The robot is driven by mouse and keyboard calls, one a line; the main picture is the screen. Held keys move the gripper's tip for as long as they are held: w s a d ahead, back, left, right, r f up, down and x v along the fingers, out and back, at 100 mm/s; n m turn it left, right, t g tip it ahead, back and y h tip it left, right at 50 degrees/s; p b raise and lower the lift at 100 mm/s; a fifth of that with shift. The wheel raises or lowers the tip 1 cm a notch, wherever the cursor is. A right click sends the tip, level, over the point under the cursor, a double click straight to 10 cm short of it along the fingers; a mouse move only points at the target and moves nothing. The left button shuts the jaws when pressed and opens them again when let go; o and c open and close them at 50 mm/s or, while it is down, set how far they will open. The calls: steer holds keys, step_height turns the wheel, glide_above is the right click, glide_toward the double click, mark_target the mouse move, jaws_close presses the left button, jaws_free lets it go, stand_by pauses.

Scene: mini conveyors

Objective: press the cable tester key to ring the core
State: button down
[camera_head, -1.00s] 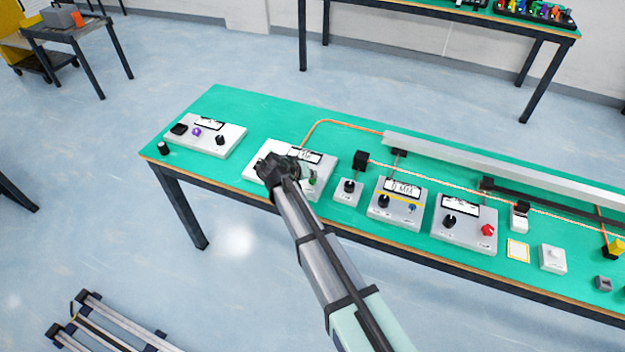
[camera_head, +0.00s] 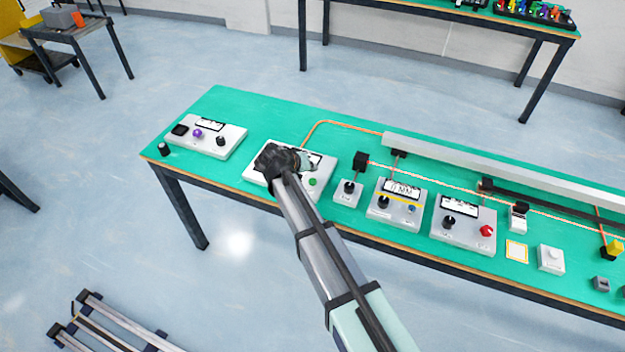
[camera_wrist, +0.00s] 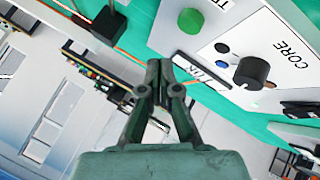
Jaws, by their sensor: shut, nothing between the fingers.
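The cable tester appears to be the white panel (camera_head: 258,178) near the left of the green bench, partly hidden by my arm. Its green key (camera_head: 313,182) shows at the panel's front right. In the wrist view the same green key (camera_wrist: 191,20) stands up from the panel, near a black knob (camera_wrist: 252,72) beside the word CORE. My gripper (camera_head: 309,160) is over the panel, behind the key in the head view. Its fingers (camera_wrist: 158,66) are shut, empty and apart from the key.
A panel with a purple button (camera_head: 197,132) stands to the left. A small box with a black knob (camera_head: 348,187) and a panel with a yellow stripe (camera_head: 400,200) stand to the right. A long grey rail (camera_head: 480,160) runs along the bench behind them.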

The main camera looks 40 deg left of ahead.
steer(key=shift+r, duration=1)
